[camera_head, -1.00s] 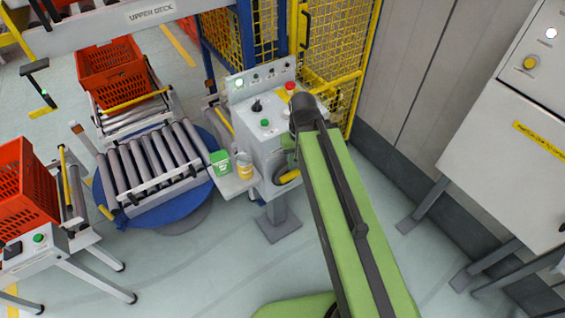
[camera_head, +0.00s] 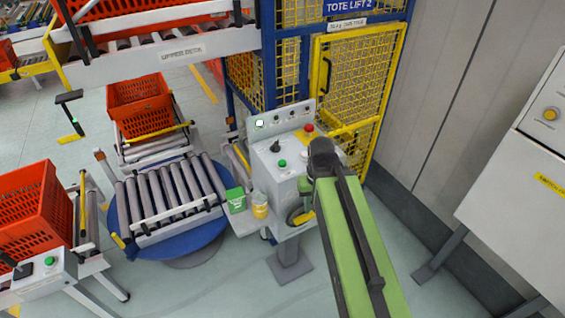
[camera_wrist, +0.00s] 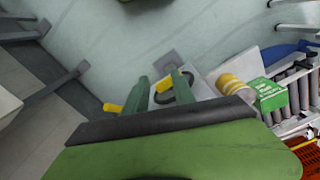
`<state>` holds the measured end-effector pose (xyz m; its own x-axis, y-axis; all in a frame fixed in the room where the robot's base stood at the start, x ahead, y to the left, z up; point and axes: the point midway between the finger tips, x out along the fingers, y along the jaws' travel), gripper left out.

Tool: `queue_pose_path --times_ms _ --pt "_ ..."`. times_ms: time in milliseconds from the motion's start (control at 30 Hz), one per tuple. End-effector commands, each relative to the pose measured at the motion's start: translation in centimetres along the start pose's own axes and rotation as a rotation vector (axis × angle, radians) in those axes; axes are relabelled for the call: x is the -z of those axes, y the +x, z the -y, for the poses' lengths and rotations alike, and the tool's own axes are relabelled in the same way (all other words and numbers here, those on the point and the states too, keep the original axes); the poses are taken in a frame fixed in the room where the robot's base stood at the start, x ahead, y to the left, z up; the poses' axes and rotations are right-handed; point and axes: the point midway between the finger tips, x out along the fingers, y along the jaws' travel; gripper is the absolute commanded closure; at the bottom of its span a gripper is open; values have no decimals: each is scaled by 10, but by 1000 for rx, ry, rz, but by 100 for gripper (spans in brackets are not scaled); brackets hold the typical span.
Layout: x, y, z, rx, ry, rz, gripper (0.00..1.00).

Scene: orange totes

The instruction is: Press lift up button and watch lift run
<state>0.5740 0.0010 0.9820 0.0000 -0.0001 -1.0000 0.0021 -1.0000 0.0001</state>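The grey control console (camera_head: 292,190) stands on a pedestal in front of the lift cage in the head view. Its top has a green button (camera_head: 282,163), a black joystick (camera_head: 275,146) and a red knob (camera_head: 309,128). A lit white-green button (camera_head: 260,123) and small controls are on its back panel. Their labels are too small to read, so I cannot tell which is lift up. My green arm covers the console's right side.
The yellow mesh lift cage (camera_head: 350,85) stands behind, under a "TOTE LIFT 2" sign. A roller turntable (camera_head: 165,200) is left of the console. A green box (camera_head: 236,200) and a yellow-white container (camera_head: 260,206) sit on the side shelf. Orange totes (camera_head: 140,105) stand at left.

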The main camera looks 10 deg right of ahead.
Motion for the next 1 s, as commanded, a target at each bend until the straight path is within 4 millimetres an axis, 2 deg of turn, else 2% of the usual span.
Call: queue_pose_path --times_ms 33,200,1000 --pt "0 0 0 0 0 0 77" --pt "0 0 0 0 0 0 100" --pt "0 0 0 0 0 0 100"
